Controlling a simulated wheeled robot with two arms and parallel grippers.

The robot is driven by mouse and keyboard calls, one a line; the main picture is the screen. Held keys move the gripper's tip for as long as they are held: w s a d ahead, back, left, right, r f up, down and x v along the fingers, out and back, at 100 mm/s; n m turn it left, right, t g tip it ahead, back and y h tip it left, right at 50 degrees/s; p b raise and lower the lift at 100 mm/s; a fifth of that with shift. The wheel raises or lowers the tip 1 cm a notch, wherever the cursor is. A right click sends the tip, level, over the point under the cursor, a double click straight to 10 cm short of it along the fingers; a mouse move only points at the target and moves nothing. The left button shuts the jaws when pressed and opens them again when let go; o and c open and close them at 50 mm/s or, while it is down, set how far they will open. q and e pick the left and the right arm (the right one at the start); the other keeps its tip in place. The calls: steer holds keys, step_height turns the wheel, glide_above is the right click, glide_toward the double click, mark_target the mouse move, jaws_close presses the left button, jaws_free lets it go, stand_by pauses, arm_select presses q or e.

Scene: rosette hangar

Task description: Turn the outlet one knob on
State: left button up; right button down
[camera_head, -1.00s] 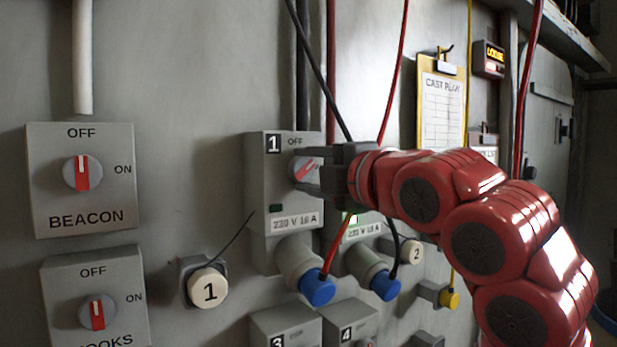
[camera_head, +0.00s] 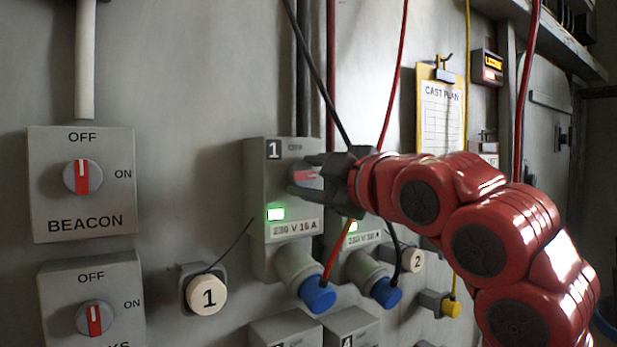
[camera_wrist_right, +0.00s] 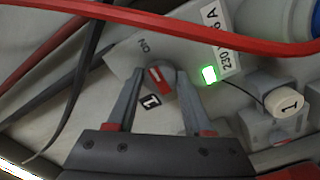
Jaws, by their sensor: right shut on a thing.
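The outlet one box (camera_head: 256,180) is a grey wall box marked 1 and "230 V 16 A", left of centre in the head view. Its knob (camera_head: 304,175) has a red mark that lies about horizontal. In the wrist view the knob (camera_wrist_right: 160,79) shows its red mark slanting toward the ON label. My right gripper (camera_head: 306,179) is shut on the knob, with a finger on either side, partly hiding it. The small lamp (camera_head: 276,214) on the box glows green, also in the wrist view (camera_wrist_right: 209,75). My left gripper is not in view.
A blue plug (camera_head: 317,295) sits below the box, with a red cable (camera_head: 336,258) rising past it. The neighbouring outlet's plug (camera_head: 385,293) is close on the right. The beacon box (camera_head: 48,200) is farther left.

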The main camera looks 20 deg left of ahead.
steer(key=shift+f, duration=0.1)
stand_by(0.3)
steer(key=shift+c, duration=1.4)
jaws_free()
steer(key=shift+s+d, duration=0.3)
steer(key=shift+d, duration=0.15)
steer(key=b+v, duration=0.2)
steer(key=v, duration=1.4)
steer(key=shift+s+d, duration=0.15)
steer(key=shift+d, duration=0.05)
